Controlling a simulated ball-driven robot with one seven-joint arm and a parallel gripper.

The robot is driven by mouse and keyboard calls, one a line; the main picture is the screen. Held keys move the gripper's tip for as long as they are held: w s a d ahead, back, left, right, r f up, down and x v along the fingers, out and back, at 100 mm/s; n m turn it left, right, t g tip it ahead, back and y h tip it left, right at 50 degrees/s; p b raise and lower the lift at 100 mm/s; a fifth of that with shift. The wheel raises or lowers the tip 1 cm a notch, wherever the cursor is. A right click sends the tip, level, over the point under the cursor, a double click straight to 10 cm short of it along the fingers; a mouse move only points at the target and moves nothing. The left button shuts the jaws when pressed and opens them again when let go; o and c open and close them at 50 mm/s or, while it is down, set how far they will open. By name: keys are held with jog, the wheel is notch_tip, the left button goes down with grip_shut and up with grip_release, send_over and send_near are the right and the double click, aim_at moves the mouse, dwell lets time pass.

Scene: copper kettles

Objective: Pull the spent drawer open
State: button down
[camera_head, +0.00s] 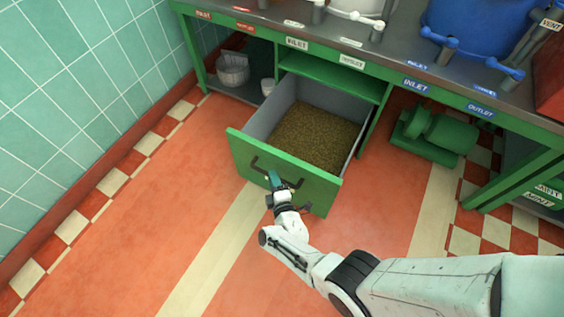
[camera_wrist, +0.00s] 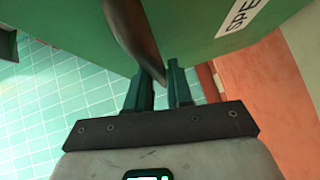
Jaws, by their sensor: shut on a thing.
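The spent drawer (camera_head: 316,192) has a green front and grey inner walls. It stands well out from under the bench and holds brown grain (camera_head: 310,138). Its dark bar handle (camera_head: 259,165) runs across the front panel. My gripper (camera_head: 273,179) is at the handle from the front. In the wrist view my gripper's teal fingers (camera_wrist: 160,76) are shut on the dark handle (camera_wrist: 132,40), with the end of the bar between their tips. A white label (camera_wrist: 240,14) reading "SPE" is partly in view on the green front.
The green-framed bench (camera_head: 330,57) stands above the drawer, with a blue vessel (camera_head: 482,28) on top. A metal pot (camera_head: 232,70) sits on the low shelf at left. A green pump (camera_head: 434,133) stands at right. The red floor (camera_head: 165,195) at left is clear.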

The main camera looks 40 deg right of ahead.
jog(key=shift+s+a+p, duration=0.15)
jog(key=shift+s+a, duration=0.1)
jog(key=shift+a, duration=0.35)
jog(key=shift+s+a+p, duration=0.15)
jog(key=shift+s+a, duration=0.1)
jog(key=shift+a, duration=0.35)
jog(key=shift+s+a+p, duration=0.15)
jog(key=shift+s+a, duration=0.1)
jog(key=shift+a, duration=0.35)
jog(key=c, duration=1.1)
grip_release()
jog(key=shift+w, duration=0.1)
jog(key=p+v, duration=0.4)
jog(key=v, duration=0.7)
jog(key=shift+p, duration=0.3)
jog(key=shift+w, duration=0.1)
